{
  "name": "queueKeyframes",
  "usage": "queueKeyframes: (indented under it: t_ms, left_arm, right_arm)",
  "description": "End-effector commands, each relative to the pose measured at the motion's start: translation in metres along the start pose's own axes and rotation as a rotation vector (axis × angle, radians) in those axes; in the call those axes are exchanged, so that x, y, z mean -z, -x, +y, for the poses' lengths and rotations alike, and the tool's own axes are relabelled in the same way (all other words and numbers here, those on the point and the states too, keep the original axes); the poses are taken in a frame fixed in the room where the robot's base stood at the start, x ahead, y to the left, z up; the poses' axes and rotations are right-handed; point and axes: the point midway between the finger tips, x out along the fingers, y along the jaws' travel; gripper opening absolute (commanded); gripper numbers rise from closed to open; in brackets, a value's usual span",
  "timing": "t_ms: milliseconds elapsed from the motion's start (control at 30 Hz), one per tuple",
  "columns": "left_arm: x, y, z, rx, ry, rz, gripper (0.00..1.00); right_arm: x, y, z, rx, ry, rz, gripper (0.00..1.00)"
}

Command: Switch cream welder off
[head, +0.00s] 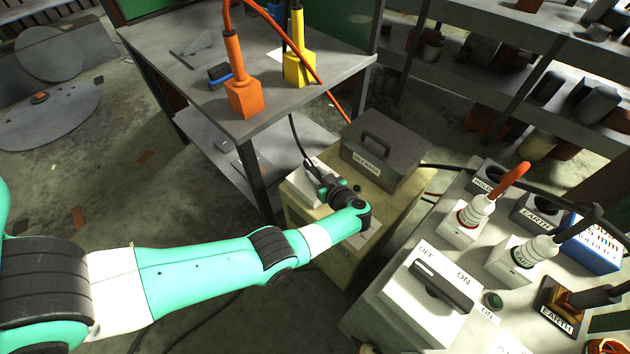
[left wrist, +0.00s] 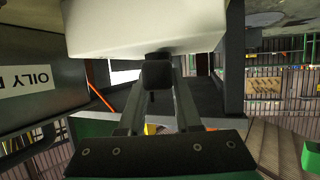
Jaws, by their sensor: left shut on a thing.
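The cream welder (head: 322,254) is a tall box in the middle of the head view, partly hidden behind my left arm. A white switch box (head: 299,187) sits on its top. My left gripper (head: 318,179) is at this switch box, and its body hides most of the switch. In the left wrist view, the white switch box (left wrist: 145,28) fills the top, and a black switch lever (left wrist: 158,75) stands out from it between the fingers. My left gripper (left wrist: 157,90) is shut on this lever. I cannot read the switch's position. My right gripper is not in view.
A dark metal box (head: 385,150) stands on the welder behind my gripper. A white welder (head: 405,305) with an OFF/ON switch stands at right, with cable plugs. A grey table (head: 190,75) at back holds an orange plug (head: 243,98) and a yellow one (head: 299,68).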

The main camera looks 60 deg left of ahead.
Motion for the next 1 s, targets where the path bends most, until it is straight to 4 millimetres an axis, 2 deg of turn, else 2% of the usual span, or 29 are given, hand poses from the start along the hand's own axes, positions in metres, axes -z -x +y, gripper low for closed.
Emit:
queueKeyframes:
  t_ms: [33, 67, 400, 433, 600, 867, 1000]
  left_arm:
    - [-0.008, -0.003, 0.001, 0.019, 0.008, -0.004, 0.00]
    - [-0.007, -0.002, 0.001, 0.030, 0.013, -0.004, 0.00]
    - [-0.003, 0.000, 0.000, 0.051, 0.019, -0.006, 0.00]
    - [-0.003, 0.000, 0.000, 0.050, 0.019, -0.006, 0.34]
    - [-0.002, 0.000, 0.000, 0.050, 0.019, -0.005, 0.62]
    - [-0.001, 0.002, 0.000, 0.050, 0.019, -0.003, 0.62]
    - [0.003, 0.020, 0.002, 0.047, 0.018, -0.003, 0.62]
  right_arm:
    - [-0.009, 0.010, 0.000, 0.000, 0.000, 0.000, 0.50]
    - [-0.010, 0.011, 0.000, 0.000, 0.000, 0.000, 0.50]
    - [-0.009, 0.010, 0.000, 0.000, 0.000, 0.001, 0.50]
    - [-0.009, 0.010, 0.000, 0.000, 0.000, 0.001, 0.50]
    - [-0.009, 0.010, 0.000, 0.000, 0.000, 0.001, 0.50]
    - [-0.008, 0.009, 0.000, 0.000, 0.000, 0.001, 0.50]
    - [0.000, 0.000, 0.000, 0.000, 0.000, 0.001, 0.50]
